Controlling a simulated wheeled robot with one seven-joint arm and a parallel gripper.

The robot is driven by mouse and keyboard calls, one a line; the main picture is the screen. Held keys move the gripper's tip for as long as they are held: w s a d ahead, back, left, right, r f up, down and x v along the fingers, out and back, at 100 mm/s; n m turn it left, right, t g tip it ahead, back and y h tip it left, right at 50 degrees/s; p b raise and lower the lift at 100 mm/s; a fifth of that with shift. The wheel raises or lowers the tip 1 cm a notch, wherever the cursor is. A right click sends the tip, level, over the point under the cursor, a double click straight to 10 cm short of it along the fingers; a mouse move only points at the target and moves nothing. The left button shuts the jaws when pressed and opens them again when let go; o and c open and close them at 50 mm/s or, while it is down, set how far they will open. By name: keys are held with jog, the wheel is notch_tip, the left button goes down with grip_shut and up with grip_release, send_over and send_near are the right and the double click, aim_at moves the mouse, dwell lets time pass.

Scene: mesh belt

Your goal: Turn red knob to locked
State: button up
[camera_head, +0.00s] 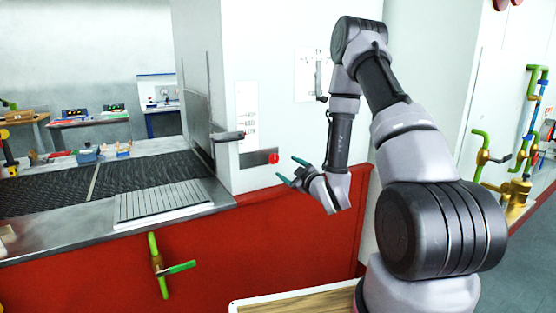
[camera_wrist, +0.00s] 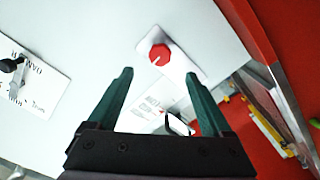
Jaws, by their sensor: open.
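The red knob (camera_head: 273,158) sits on a small pale plate on the white wall panel, just above the red base. It also shows in the wrist view (camera_wrist: 160,54), beyond the fingertips and between their lines, with a thin white mark on its face. My gripper (camera_head: 287,170) is just right of and slightly below the knob in the head view, apart from it. In the wrist view, its two green fingers (camera_wrist: 158,76) are spread wide with nothing between them. The lettering on the knob's plate is too small to read.
A lever handle (camera_head: 230,136) on a labelled white plate is left of the knob. Another lever (camera_head: 320,82) is on a plate above. A mesh belt (camera_head: 150,175) lies to the left. A green-handled valve (camera_head: 158,266) is on the red front below.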

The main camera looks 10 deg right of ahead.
aim_at(275, 159)
jog(key=x, duration=1)
jog(key=shift+w+a, duration=0.1)
jog(key=shift+w, duration=0.25)
grip_shut()
